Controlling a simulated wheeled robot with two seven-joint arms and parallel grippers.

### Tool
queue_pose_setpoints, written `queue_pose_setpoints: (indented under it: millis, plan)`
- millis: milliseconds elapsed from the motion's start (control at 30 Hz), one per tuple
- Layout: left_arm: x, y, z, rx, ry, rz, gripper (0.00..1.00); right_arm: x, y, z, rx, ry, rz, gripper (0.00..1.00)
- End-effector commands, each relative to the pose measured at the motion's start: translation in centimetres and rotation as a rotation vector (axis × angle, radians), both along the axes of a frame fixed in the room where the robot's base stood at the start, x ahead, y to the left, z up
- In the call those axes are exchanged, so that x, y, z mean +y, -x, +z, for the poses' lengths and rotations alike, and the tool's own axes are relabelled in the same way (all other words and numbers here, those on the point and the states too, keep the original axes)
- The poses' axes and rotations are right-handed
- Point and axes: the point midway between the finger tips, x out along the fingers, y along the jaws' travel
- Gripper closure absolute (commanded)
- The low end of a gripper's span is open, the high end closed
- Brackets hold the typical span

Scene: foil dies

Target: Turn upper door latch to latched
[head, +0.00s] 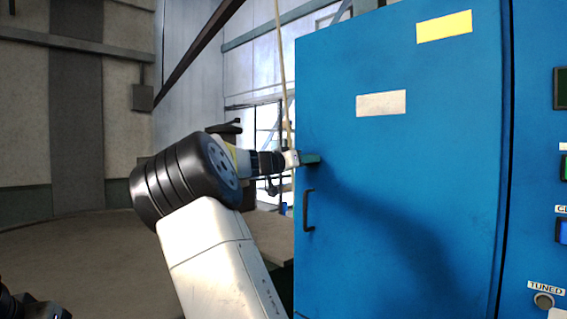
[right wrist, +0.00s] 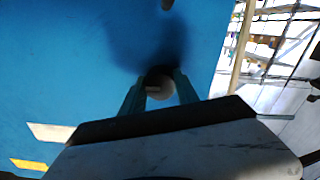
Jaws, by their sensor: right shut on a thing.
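The blue cabinet door (head: 400,165) fills the right half of the head view and looks shut. My right gripper (head: 310,159) is at the door's left edge, above a dark bar handle (head: 309,210). In the right wrist view the gripper's two greenish fingers (right wrist: 160,88) are shut on a round latch knob (right wrist: 158,78) with a pale bar across its face. The fingers and hand hide the latch in the head view, and I cannot tell its turned position. A dark part of mine, perhaps the left gripper (head: 32,306), shows at the bottom left corner.
A white label (head: 381,103) and a yellow label (head: 444,27) are on the door above the gripper. A panel with a "TUNED" knob (head: 543,300) stands right of the door. Open floor (head: 80,255) lies to the left.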

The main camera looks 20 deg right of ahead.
Motion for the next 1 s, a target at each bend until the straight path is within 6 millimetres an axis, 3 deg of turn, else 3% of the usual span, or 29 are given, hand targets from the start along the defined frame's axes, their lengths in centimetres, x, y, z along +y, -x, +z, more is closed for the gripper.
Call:
queue_pose_setpoints:
  millis: [267,1000]
  plan:
    - [0.00,0.00,0.00,0.000,0.000,0.000,1.00,0.02,0.00,-0.05,0.160,0.065,0.002,1.00]
    - [0.00,0.00,0.00,0.000,0.000,0.000,1.00,-0.01,0.10,0.07,0.806,0.333,0.002,1.00]
